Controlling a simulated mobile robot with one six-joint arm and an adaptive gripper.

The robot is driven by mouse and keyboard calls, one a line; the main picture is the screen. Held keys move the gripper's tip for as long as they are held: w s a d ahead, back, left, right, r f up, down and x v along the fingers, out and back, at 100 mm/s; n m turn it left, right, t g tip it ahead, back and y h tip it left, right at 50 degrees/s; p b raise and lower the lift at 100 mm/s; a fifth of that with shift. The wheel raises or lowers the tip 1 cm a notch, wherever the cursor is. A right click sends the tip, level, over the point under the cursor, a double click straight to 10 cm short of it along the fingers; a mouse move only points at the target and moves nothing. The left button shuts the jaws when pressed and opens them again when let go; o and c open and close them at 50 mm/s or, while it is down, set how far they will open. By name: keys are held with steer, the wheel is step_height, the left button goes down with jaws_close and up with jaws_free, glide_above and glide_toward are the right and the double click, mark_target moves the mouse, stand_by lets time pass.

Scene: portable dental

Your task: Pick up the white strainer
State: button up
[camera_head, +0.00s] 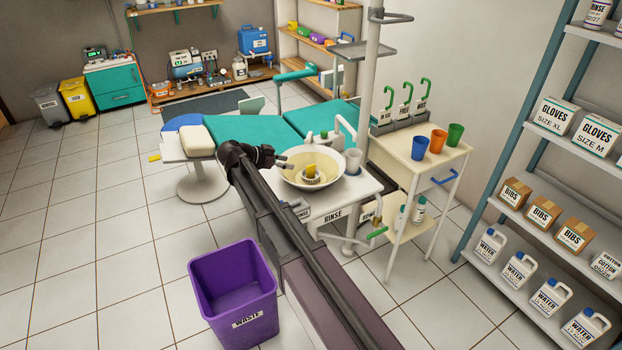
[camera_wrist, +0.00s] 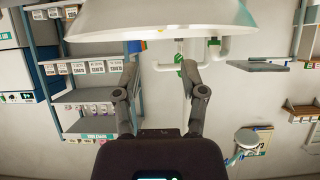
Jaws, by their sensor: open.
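A wide cream bowl (camera_head: 290,177) sits on the white unit marked RINSE. Inside it is a small round white piece, which looks like the white strainer (camera_head: 314,182), with a yellow object (camera_head: 310,170) in or on it. My gripper (camera_head: 284,161) is at the left rim of the bowl, apart from the strainer. In the wrist view my gripper (camera_wrist: 160,68) has its two fingers spread, with nothing held between them. The pale bowl (camera_wrist: 160,20) fills the top of that view; the strainer does not show there.
A cart (camera_head: 440,165) with coloured cups is further right. A purple waste bin (camera_head: 235,295) stands on the floor in front. A teal dental chair (camera_head: 245,130) lies behind.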

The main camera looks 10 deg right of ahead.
mark_target(304, 180)
steer(key=shift+b+x, duration=0.65)
steer(key=shift+x, duration=1.3)
steer(key=shift+b+x, duration=1.15)
steer(key=shift+x, duration=0.75)
steer(key=shift+w+d+f, duration=0.2)
steer(key=shift+d+f, duration=0.25)
steer(key=shift+d, duration=0.05)
jaws_close()
